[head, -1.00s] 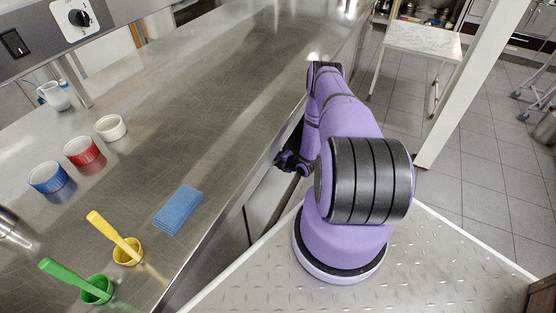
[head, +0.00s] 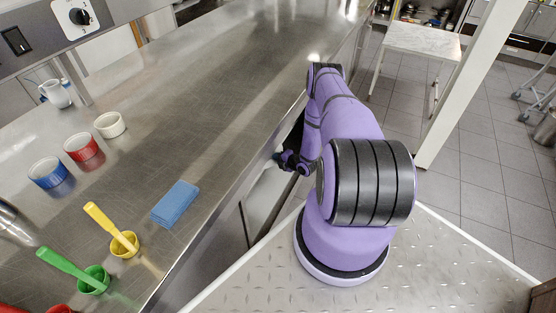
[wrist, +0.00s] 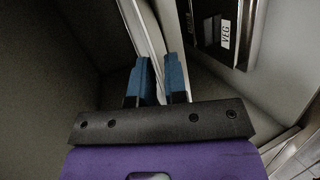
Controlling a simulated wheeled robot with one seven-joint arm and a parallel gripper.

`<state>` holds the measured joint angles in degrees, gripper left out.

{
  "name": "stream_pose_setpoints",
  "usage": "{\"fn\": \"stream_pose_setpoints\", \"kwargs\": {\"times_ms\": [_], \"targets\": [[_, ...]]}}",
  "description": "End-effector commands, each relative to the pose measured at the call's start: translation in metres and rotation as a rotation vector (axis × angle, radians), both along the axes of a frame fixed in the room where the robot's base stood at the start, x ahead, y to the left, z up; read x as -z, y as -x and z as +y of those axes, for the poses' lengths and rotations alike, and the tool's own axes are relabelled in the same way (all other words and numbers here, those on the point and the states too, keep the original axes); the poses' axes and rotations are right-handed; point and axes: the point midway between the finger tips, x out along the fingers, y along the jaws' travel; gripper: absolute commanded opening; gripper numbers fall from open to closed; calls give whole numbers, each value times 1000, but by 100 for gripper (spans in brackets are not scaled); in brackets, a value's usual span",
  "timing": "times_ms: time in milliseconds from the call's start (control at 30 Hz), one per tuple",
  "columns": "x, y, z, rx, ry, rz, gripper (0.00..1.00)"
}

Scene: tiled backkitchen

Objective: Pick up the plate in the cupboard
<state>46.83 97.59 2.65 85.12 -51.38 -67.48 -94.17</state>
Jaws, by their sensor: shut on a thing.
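In the wrist view my gripper (wrist: 160,78) has its two blue fingertips a small gap apart. They are closed on the thin pale edge of a plate (wrist: 151,42), which stands steeply on edge between them and runs up to the top of the picture. Most of the plate's face is hidden by the angle and the dark. In the head view my gripper's fingers and the plate are hidden below the counter edge; only my dark wrist shows beside the cupboard front.
The steel counter (head: 215,75) carries a blue cloth (head: 175,203), a yellow cup (head: 125,245), a green cup (head: 93,281), and red (head: 84,152), blue (head: 50,176) and white (head: 110,125) ramekins. Dark cupboard walls (wrist: 45,90) surround my gripper. A "VEG" label (wrist: 225,35) shows at upper right.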

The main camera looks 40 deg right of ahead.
Motion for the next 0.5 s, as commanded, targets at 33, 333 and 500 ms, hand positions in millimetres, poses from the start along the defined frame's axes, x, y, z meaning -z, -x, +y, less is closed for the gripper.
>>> {"fn": "stream_pose_setpoints", "kwargs": {"times_ms": [33,333,500], "targets": [[1,0,0,-1,-1,3,0],[1,-1,0,0,-3,4,0],[1,-1,0,0,-2,3,43]]}}
